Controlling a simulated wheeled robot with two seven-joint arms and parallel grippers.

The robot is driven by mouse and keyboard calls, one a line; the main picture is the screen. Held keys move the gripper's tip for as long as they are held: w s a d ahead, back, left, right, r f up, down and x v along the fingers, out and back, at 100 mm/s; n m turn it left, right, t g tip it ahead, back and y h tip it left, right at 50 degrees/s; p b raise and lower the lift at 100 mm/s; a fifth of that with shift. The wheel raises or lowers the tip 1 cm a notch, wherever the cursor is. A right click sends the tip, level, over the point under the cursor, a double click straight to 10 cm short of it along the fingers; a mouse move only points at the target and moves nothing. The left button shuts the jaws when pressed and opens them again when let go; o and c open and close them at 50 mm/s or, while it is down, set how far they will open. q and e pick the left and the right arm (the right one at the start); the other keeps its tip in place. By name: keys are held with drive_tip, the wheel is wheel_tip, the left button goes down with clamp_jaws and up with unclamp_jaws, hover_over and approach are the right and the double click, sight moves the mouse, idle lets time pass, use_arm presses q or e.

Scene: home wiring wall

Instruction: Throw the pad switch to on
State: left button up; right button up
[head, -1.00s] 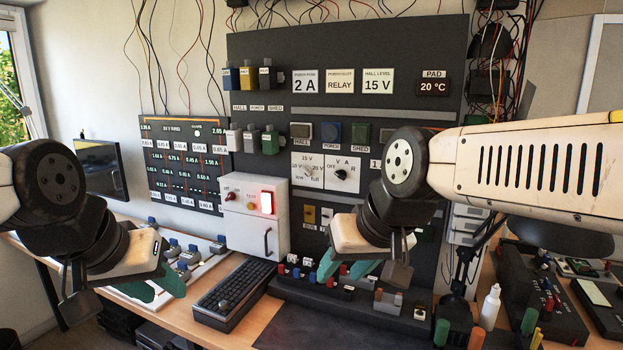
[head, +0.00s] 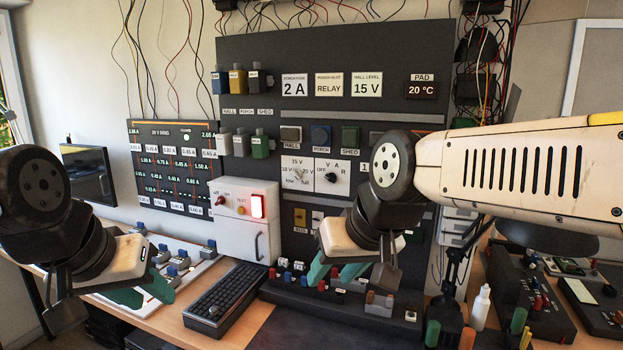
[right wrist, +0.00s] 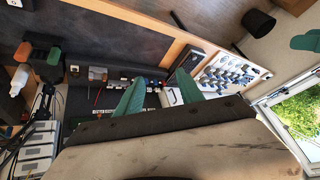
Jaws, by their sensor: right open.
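A PAD display (head: 421,87) reading 20 °C sits at the upper right of the dark wall panel (head: 345,55). I cannot tell which switch is the pad switch; my right arm covers part of the panel below the display. My left gripper (head: 143,293) appears open and empty over the bench at left.
A white box (head: 236,240) with a lit red lamp stands left of the lower panel. A keyboard (head: 224,297) lies before it. A row of small coloured terminals (head: 297,266) is close by the right gripper. A white bottle (head: 480,306) stands at right.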

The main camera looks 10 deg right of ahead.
drive_tip(key=c, duration=0.3)
drive_tip(key=w+d+f+m+t, duration=0.1)
drive_tip(key=w+d+f+m, duration=0.15)
drive_tip(key=w, duration=0.45)
drive_tip(key=w+d+f+m+t+h, duration=0.1)
drive_tip(key=w+f, duration=0.3)
drive_tip(key=w, duration=0.3)
drive_tip(key=w+d+f+m, duration=0.1)
drive_tip(key=w+f+m, duration=0.15)
drive_tip(key=w, duration=0.55)
drive_tip(key=w+d+f+m+t+h, duration=0.1)
drive_tip(key=w+d+f+h, duration=0.4)
drive_tip(key=d, duration=0.3)
drive_tip(key=w+d+f+m+t+h, duration=0.1)
drive_tip(key=w+d+f+m+h, duration=0.1)
drive_tip(key=w+d+f+h, duration=0.35)
drive_tip(key=w+d+n+t, duration=0.1)
drive_tip(key=w+d, duration=0.1)
drive_tip(key=d, duration=0.1)
drive_tip(key=w+d+r+t+h, duration=0.1)
drive_tip(key=d, duration=0.3)
drive_tip(key=w+d+n+t+h, duration=0.1)
drive_tip(key=w+d, duration=0.1)
drive_tip(key=d, duration=0.2)
drive_tip(key=shift+w+r+n+t, duration=0.15)
drive_tip(key=shift+w+n+t, duration=0.15)
drive_tip(key=shift+t, duration=0.1)
